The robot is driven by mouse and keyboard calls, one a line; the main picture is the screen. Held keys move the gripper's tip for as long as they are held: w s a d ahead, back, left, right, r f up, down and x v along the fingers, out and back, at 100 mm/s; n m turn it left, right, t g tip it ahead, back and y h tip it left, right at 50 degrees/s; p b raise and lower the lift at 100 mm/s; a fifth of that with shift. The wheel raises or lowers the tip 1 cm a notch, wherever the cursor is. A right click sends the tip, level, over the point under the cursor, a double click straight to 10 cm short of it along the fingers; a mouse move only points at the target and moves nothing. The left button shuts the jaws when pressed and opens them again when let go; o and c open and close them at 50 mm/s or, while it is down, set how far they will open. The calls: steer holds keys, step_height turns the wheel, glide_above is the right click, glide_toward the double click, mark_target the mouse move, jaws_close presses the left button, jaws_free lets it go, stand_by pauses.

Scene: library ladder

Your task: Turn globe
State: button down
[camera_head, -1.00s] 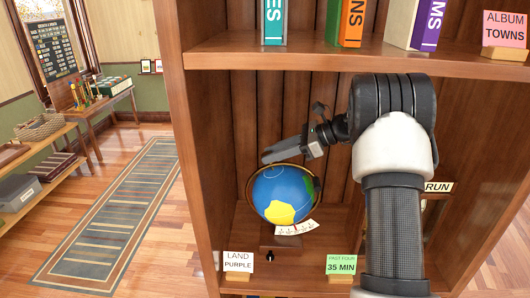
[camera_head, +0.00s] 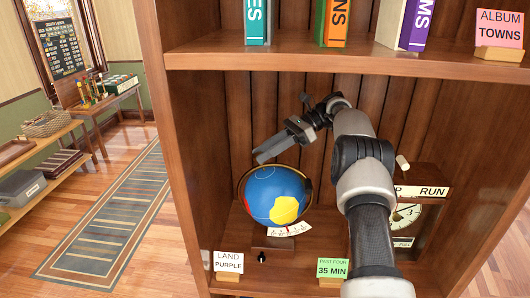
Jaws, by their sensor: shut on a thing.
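The globe (camera_head: 272,193) is blue with a yellow patch at its lower right. It sits in a dark ring frame on a brown base (camera_head: 272,243) on the cabinet shelf. A white marked scale strip (camera_head: 290,229) curves along its lower front. My gripper (camera_head: 263,156) reaches in from the upper right, its fingers pointing down and left at the top of the globe. It is shut on the globe's top; the exact place of contact is hard to make out.
A pale label "LAND PURPLE" (camera_head: 228,262) and a green label "PAST FOUR 35 MIN" (camera_head: 333,268) stand at the front shelf edge. A clock (camera_head: 405,217) stands right of my arm. The shelf above (camera_head: 300,59) holds books. Side walls bound the bay.

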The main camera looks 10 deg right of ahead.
steer(key=shift+g, duration=0.3)
stand_by(0.5)
steer(key=c, duration=1.4)
jaws_free()
steer(key=shift+a, duration=0.1)
steer(key=shift+r+t, duration=0.1)
steer(key=shift+t, duration=0.3)
